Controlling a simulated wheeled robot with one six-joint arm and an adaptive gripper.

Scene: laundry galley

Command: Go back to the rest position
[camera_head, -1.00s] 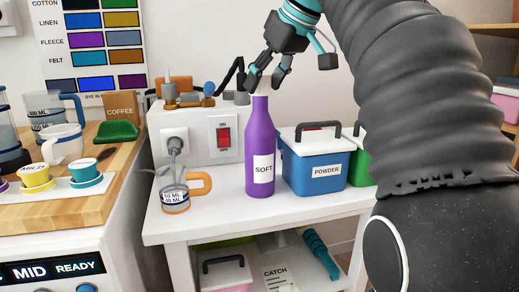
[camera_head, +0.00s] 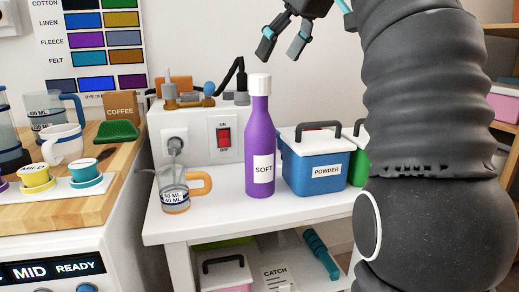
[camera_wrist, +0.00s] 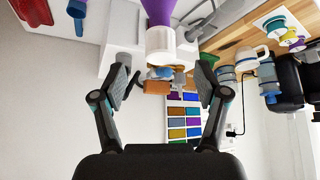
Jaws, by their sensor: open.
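My gripper (camera_head: 284,46) is open and empty, above and a little to the right of the purple SOFT bottle (camera_head: 261,150). The bottle stands upright on the white table with its white cap on, and there is a clear gap between cap and fingertips. In the wrist view, my gripper (camera_wrist: 163,88) shows its two fingers spread wide. The bottle's white cap (camera_wrist: 160,42) and purple neck show upside down at the top of that view, beyond the fingers.
A blue POWDER box (camera_head: 314,172) stands right of the bottle, with a green container (camera_head: 360,165) behind. A measuring cup (camera_head: 174,190) with an orange handle stands left, before the socket and switch box (camera_head: 194,142). A wooden counter (camera_head: 88,200) holds cups and jars. Wall space above is free.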

